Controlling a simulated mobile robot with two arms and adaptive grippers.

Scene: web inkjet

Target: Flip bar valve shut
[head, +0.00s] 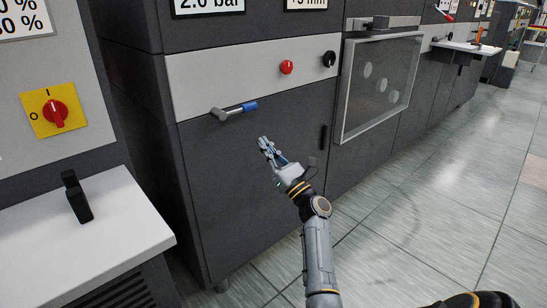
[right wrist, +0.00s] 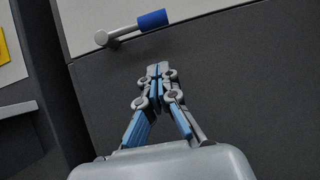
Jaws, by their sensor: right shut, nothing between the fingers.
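The bar valve (head: 233,110) is a short grey lever with a blue grip at its right end, on the light panel strip of the dark cabinet. It lies roughly level, the blue end slightly higher in the picture. It also shows at the top of the right wrist view (right wrist: 130,28). My right gripper (head: 264,143) is shut and empty, below and to the right of the valve in the head view, apart from it. In the right wrist view its closed fingertips (right wrist: 158,68) point up toward the panel, below the blue grip. My left gripper is not in view.
A red button (head: 287,67) and a black knob (head: 329,58) sit on the same strip. A framed window (head: 380,85) juts out at right. A yellow plate with a red rotary switch (head: 56,113) and a white ledge (head: 115,225) are at left. The floor at right is clear.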

